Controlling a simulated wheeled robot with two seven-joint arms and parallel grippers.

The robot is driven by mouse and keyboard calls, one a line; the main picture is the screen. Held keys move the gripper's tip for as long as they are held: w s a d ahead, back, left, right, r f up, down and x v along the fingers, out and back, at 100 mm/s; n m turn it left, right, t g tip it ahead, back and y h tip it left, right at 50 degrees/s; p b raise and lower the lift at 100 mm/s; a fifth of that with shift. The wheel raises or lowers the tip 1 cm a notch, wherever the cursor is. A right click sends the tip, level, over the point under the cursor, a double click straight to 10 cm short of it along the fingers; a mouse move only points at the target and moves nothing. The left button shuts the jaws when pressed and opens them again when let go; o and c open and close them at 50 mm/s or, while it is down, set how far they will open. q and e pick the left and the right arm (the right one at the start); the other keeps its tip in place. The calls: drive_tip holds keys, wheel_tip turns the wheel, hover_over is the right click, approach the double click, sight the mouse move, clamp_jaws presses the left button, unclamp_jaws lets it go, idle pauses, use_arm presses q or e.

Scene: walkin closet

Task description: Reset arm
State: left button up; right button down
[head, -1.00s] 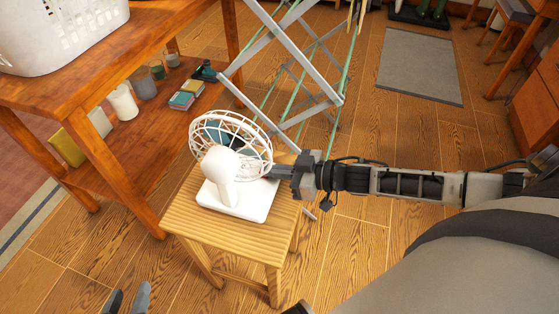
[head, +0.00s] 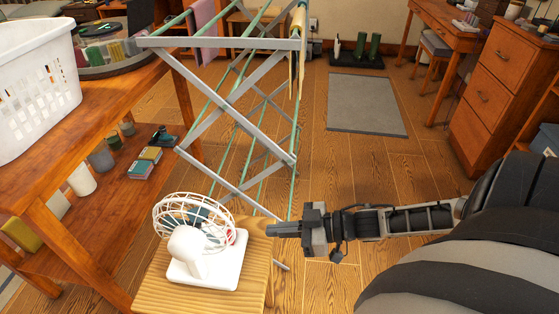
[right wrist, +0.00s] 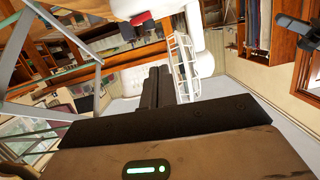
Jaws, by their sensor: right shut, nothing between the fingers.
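My right gripper (head: 270,230) reaches in from the right, over the right edge of the wooden stool (head: 200,299). It is shut and empty, its tips pointing left just beside the white desk fan (head: 187,252). A small gap shows between the tips and the fan in the head view. The fan stands upright on the stool, with its round wire cage at the back. In the right wrist view the shut fingers (right wrist: 156,87) show beside the white fan (right wrist: 200,58). My left gripper is not in view.
A metal drying rack (head: 235,105) stands close behind the stool. A wooden shelf table (head: 110,105) with a white basket (head: 35,85) is on the left. Drawers (head: 497,90) stand at the right. The floor around the grey mat (head: 365,104) is open.

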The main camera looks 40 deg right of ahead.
idle(0.6)
drive_tip(key=s+a+m+h+p, duration=0.1)
drive_tip(key=s+a+m+h, duration=0.1)
drive_tip(key=a, duration=0.5)
drive_tip(key=s+a+m+h+p, duration=0.1)
drive_tip(key=s+a+m+h, duration=0.2)
drive_tip(key=a, duration=0.4)
drive_tip(key=shift+s+r+m+g+h, duration=0.15)
drive_tip(key=shift+s+m+g+h, duration=0.2)
drive_tip(key=shift+h, duration=0.55)
drive_tip(key=shift+w+a, duration=0.15)
drive_tip(key=shift+w, duration=0.05)
